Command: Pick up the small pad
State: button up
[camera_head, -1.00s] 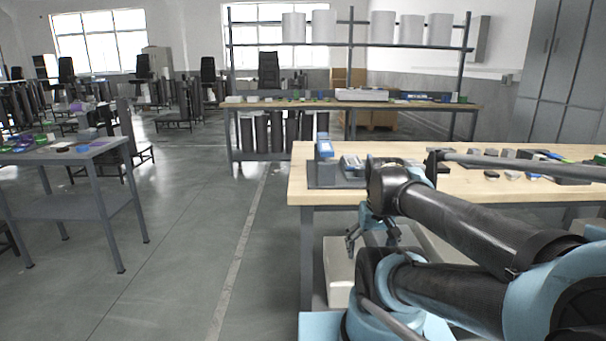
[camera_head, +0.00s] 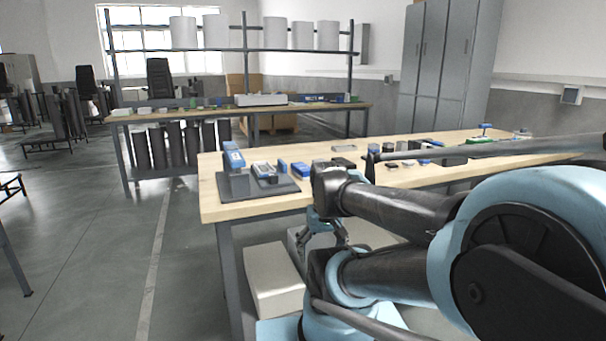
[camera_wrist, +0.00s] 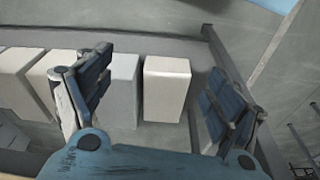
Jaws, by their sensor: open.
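My gripper (camera_head: 326,236) hangs open and empty below the top of the near workbench (camera_head: 222,207), close to its front side. In the wrist view its two dark fingers (camera_wrist: 155,98) are spread wide, with pale boxes beyond and below them. Several small flat items lie on the bench, among them a grey flat piece (camera_head: 344,148) and small dark pieces (camera_head: 400,163). I cannot tell which one is the small pad. My arm hides part of the bench top, and the wrist view shows no bench-top items.
Pale boxes (camera_head: 272,283) sit under the bench, beside my arm. A second bench (camera_head: 150,114) and grey lockers (camera_head: 442,65) stand behind.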

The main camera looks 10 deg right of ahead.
aim_at(300, 169)
jog(key=k, duration=1.1)
jog(key=z, duration=0.8)
jog(key=i, duration=1.2)
jog(key=u, duration=0.1)
